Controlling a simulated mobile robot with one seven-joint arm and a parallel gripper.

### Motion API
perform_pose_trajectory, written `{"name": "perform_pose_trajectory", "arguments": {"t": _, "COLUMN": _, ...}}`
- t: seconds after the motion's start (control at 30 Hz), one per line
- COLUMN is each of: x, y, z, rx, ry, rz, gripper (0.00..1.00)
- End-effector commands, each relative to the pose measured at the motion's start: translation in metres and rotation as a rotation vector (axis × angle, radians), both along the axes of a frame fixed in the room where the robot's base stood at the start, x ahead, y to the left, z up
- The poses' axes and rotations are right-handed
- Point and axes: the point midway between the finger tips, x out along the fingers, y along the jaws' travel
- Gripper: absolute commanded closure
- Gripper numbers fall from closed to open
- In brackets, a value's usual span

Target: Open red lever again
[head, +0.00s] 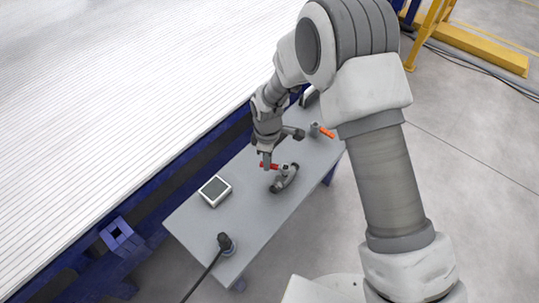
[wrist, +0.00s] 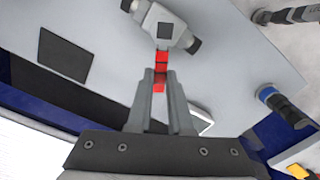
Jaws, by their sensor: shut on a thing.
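The red lever (head: 268,166) belongs to a grey valve fitting (head: 285,178) that lies on the small grey table (head: 235,205). In the wrist view the red lever (wrist: 161,62) runs down from the grey valve body (wrist: 165,25) in between my fingers. My gripper (head: 267,160) reaches down over the lever from the far side of the table. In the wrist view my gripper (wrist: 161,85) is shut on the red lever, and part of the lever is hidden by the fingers.
A white-rimmed dark square device (head: 215,190) lies left of the valve. A black connector (head: 226,243) with a cable stands near the table's front end. A grey fitting with an orange handle (head: 326,132) stands at the far end. A large white slatted surface (head: 110,90) borders the table's left.

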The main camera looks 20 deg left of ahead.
Motion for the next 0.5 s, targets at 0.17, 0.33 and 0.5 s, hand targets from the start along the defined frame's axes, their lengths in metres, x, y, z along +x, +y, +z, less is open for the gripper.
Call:
{"name": "perform_pose_trajectory", "arguments": {"t": 0.17, "x": -0.009, "y": -0.003, "z": 0.002, "rx": 0.001, "ry": 0.001, "rz": 0.167, "gripper": 1.00}}
{"name": "perform_pose_trajectory", "arguments": {"t": 0.33, "x": -0.017, "y": -0.006, "z": 0.002, "rx": 0.002, "ry": 0.001, "rz": 0.329, "gripper": 1.00}}
{"name": "perform_pose_trajectory", "arguments": {"t": 0.5, "x": -0.024, "y": -0.011, "z": 0.002, "rx": 0.001, "ry": 0.001, "rz": 0.490, "gripper": 1.00}}
